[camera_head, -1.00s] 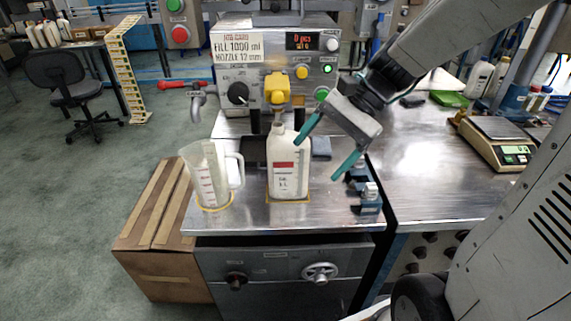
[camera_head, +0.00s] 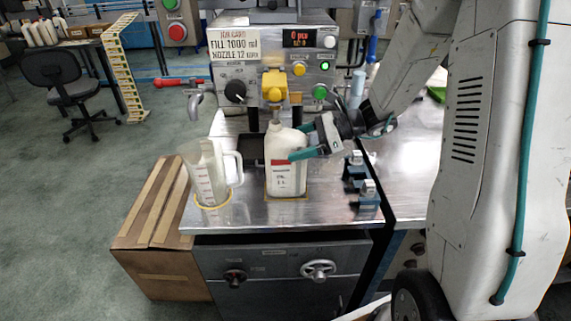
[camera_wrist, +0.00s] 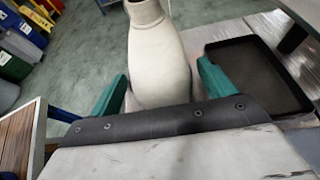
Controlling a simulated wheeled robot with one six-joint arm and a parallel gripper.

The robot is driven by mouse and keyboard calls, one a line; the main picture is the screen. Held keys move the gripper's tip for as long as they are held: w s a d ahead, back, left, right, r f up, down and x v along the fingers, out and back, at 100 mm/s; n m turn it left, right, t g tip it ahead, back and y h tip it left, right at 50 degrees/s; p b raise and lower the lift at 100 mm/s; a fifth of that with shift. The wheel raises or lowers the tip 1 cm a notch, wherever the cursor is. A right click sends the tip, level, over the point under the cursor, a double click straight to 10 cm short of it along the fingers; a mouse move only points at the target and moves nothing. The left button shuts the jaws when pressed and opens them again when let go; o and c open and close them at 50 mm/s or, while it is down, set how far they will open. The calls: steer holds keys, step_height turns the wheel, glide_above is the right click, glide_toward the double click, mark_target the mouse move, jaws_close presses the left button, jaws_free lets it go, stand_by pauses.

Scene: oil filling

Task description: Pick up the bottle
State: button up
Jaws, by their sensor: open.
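The bottle (camera_head: 286,165) is white with a red label band and stands upright on the steel worktop, inside a yellow outline, below the filling machine. My gripper (camera_head: 303,140) is at the bottle's right side, with its teal fingers at the height of the bottle's shoulder. In the wrist view the bottle (camera_wrist: 158,60) stands between the two open teal fingers (camera_wrist: 160,88), with its neck toward the top edge. A gap shows on the right side of the bottle; on the left I cannot tell whether the finger touches it.
A clear measuring jug (camera_head: 207,177) stands left of the bottle. The yellow nozzle (camera_head: 274,87) is above and behind it. A black tray (camera_wrist: 258,78) lies beside the bottle. Small blue clamps (camera_head: 368,192) sit to the right on the worktop.

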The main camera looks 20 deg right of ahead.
steer(key=shift+x, duration=1.4)
steer(key=c, duration=1.3)
steer(key=shift+r, duration=0.1)
